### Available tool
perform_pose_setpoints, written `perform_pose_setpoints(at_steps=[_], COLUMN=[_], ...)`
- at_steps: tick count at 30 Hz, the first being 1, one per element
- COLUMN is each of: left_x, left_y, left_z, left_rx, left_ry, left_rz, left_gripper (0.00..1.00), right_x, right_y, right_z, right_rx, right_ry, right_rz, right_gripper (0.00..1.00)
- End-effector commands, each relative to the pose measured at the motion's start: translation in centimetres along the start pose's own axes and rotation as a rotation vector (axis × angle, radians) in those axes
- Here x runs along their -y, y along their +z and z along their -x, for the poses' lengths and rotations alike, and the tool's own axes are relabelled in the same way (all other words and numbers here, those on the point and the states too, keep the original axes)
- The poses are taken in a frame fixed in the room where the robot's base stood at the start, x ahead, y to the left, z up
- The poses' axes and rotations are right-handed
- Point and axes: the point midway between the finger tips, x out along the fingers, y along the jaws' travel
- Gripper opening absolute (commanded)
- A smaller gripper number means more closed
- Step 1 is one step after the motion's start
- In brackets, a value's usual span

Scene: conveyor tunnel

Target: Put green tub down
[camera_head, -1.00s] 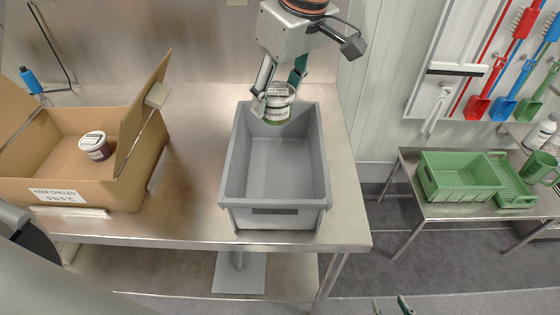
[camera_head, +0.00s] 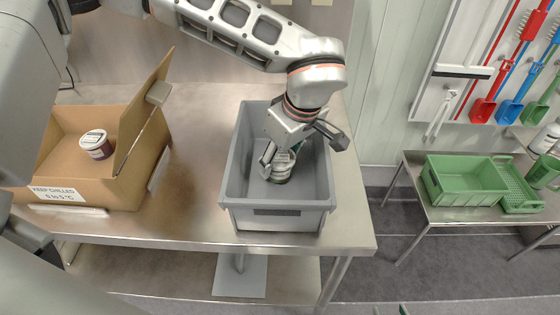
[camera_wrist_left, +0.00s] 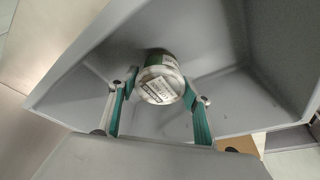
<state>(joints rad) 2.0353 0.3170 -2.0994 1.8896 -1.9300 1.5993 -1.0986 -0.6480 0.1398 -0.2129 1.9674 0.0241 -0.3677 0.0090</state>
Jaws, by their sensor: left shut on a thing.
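The green tub (camera_head: 281,172) has a pale lid with a printed label. My left gripper (camera_head: 278,160) reaches down into the tote and is shut on the tub. In the left wrist view the tub (camera_wrist_left: 160,78) sits between the green fingers of the left gripper (camera_wrist_left: 160,95), with its lid facing the camera. I cannot tell whether its base touches the tote floor. Only the tips of my right gripper (camera_head: 391,310) show at the bottom edge, apart and empty.
A cardboard box (camera_head: 70,196) with raised flaps stands left of the tote and holds another labelled tub (camera_head: 96,144). The steel table (camera_head: 190,225) carries both. A green crate (camera_head: 462,182) sits on a side table at right. The tote's near floor is clear.

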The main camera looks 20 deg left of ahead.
Motion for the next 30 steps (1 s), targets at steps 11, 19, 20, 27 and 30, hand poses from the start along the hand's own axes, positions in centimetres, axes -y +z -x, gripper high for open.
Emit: perform_pose_setpoints(at_steps=[11,19,20,27,30], left_x=[-0.03,0.00,0.00,-0.01,-0.08], left_y=[0.35,0.43,0.43,0.37,0.29], left_z=[-1.09,-1.34,-1.34,-1.18,-0.48], left_rx=[-0.001,0.000,0.000,-0.001,-0.001], left_ry=[0.001,0.000,0.000,0.001,0.003], left_rz=[0.000,0.000,0.000,0.000,0.001], left_gripper=[0.10,0.65,0.65,0.65,0.65], right_x=[0.08,0.09,0.09,0.06,0.03], right_y=[0.62,0.72,0.72,0.57,0.39], right_z=[-0.11,-0.14,-0.14,-0.10,-0.05], right_rx=[0.009,0.010,0.010,0.008,0.006], right_ry=[-0.001,-0.001,-0.001,-0.001,-0.001], right_rz=[0.000,0.000,0.000,0.000,0.000], right_gripper=[0.40,0.40,0.40,0.40,0.40])
